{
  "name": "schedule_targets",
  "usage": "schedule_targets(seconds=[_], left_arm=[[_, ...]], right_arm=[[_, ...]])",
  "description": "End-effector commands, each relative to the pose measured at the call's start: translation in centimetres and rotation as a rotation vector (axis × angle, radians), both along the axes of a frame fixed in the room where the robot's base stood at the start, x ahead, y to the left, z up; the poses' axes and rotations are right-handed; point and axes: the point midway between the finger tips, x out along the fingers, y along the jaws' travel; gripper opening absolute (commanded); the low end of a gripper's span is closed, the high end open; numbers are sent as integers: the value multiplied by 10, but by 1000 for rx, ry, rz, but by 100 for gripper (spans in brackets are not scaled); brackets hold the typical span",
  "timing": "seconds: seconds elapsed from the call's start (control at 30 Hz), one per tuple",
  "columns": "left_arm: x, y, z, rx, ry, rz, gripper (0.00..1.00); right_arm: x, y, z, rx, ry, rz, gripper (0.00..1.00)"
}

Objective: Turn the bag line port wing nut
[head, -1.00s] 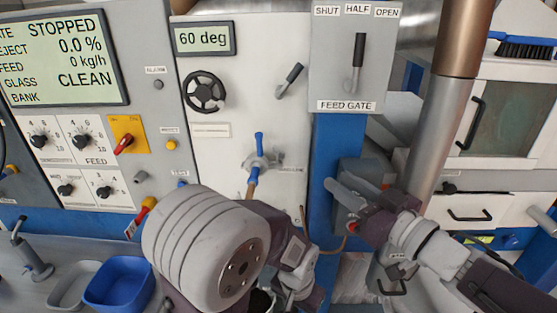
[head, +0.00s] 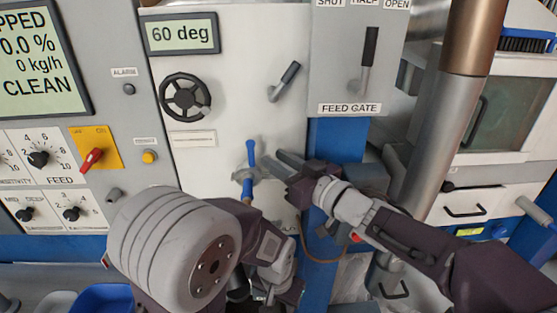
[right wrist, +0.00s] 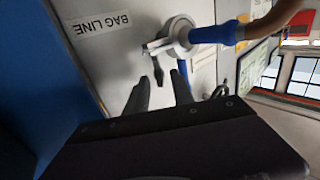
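A black handwheel (head: 185,97) and a small lever (head: 284,81) are on the panel above the port. The feed gate box (head: 359,60) is at upper right. A blue bin (head: 103,299) lies at lower left.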

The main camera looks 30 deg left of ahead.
Motion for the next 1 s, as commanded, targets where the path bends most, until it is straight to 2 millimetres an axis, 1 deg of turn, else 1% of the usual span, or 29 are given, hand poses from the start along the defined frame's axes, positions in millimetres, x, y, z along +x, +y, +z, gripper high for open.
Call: schedule_targets(seconds=[0.17, 0.2, 0.27, 0.3, 0.47, 0.53, 0.63, 0.73, 1.0], left_arm=[[0, 0, 0, 0, 0, 0, 36], [0, 0, 0, 0, 0, 0, 36], [0, 0, 0, 0, 0, 0, 36], [0, 0, 0, 0, 0, 0, 36], [0, 0, 1, 0, 0, 0, 36], [0, 0, 10, 0, 0, 0, 36], [0, 0, 29, 0, 0, 0, 36], [0, 0, 39, 0, 0, 0, 36], [0, 0, 38, 0, 0, 0, 36]], right_arm=[[0, 0, 0, 0, 0, 0, 29], [0, 0, 0, 0, 0, 0, 24], [0, 0, 0, 0, 0, 0, 7], [0, 0, 0, 0, 0, 0, 0], [0, 0, 0, -1, 0, 1, 0], [2, 0, 3, -2, 1, 14, 0], [4, 0, 7, -5, -2, 63, 0], [4, -1, 5, -4, 1, 108, 0], [3, -1, 0, 0, 1, 132, 0]])
